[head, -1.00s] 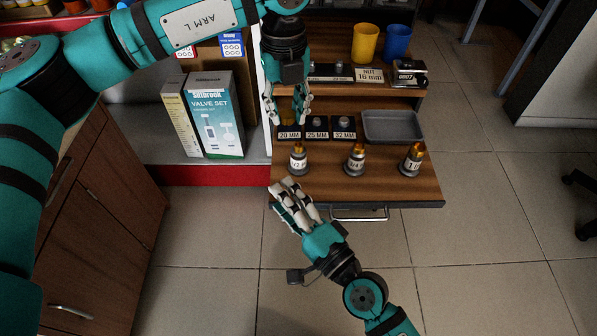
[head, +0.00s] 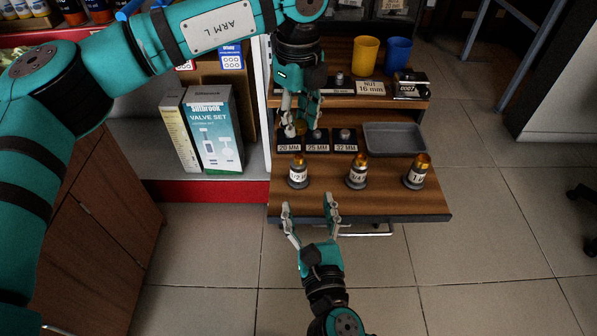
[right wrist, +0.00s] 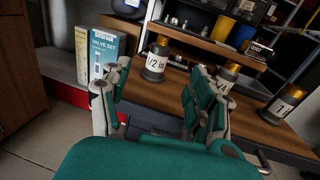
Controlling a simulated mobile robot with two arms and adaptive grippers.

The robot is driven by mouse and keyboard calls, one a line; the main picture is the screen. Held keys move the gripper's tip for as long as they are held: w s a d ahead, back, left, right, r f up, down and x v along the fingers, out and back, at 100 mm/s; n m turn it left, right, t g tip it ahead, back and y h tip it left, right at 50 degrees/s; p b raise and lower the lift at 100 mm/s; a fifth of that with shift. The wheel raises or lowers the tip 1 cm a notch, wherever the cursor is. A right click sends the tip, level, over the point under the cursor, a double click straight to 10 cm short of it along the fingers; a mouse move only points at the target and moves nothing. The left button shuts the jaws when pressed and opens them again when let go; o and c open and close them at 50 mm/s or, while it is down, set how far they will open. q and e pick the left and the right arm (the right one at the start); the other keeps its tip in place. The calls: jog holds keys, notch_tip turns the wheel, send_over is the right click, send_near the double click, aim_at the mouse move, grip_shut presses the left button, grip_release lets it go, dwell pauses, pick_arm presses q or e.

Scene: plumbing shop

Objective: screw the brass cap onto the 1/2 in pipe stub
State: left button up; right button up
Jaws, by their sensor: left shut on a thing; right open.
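The 1/2 in pipe stub (head: 298,172) stands upright at the left of the lower wooden shelf, with a dark base, white label and brass-coloured top. It also shows in the right wrist view (right wrist: 155,62), beyond the parted fingers. My left gripper (head: 300,127) is at the 20 MM compartment, behind the stub, shut on a small brass-coloured thing, seemingly the brass cap, mostly hidden by the fingers. My right gripper (head: 308,205) is open and empty in front of the shelf edge, pointing toward the stub, not touching it.
The 3/4 stub (head: 358,172) and 1 in stub (head: 417,172) stand to the right. A grey tray (head: 395,140) lies behind them. Valve set boxes (head: 213,130) stand at left. Yellow (head: 365,54) and blue (head: 397,55) cups stand on the upper shelf. The shelf front is clear.

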aim_at(300, 171)
jog(key=w, duration=0.4)
jog(key=w+a, duration=0.1)
jog(key=w, duration=0.2)
jog(key=w+a, duration=0.1)
jog(key=w, duration=0.3)
jog(key=shift+w, duration=0.35)
jog(key=shift+c, duration=0.2)
grip_shut()
